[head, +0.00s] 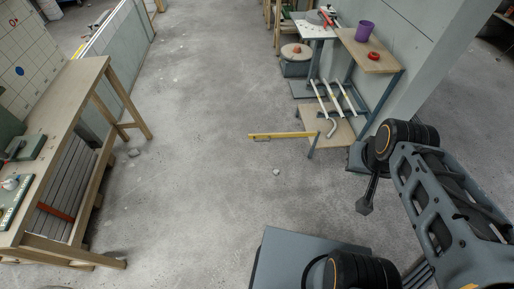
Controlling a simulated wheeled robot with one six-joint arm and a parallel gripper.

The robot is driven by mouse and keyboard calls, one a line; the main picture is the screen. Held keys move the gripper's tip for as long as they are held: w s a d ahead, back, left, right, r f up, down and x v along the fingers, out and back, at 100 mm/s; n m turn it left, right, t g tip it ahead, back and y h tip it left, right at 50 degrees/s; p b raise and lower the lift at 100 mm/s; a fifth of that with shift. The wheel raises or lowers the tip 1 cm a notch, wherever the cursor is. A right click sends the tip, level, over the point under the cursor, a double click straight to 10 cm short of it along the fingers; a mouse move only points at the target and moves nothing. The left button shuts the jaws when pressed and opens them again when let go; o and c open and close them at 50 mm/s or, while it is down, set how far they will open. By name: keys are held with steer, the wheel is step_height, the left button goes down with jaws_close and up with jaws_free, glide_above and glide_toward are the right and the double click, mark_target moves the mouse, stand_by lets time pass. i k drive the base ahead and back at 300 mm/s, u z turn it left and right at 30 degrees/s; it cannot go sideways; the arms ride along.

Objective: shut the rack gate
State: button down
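A yellow bar (278,136), which looks like the rack gate, sticks out to the left from the low shelf of the rack (389,87) on the right. It stands away from the rack front, so the gate looks open. White conduit pipes (322,101), one with a bent end, lean over the low shelf. My gripper (364,206) seems to be the small dark end hanging below my arm at the right, nearer to me than the rack and apart from the bar. Its fingers cannot be made out.
A wooden workbench (88,76) runs along the left. A purple cup (366,30) and a red ring (373,56) are on the rack's top board. A reel (296,52) stands behind. A small stone (276,171) lies on the otherwise clear middle floor.

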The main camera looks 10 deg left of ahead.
mark_target(304, 134)
steer(key=u, duration=0.6)
steer(key=i, duration=0.55)
steer(key=u, duration=0.55)
steer(key=i, duration=0.6)
steer(key=z, duration=0.1)
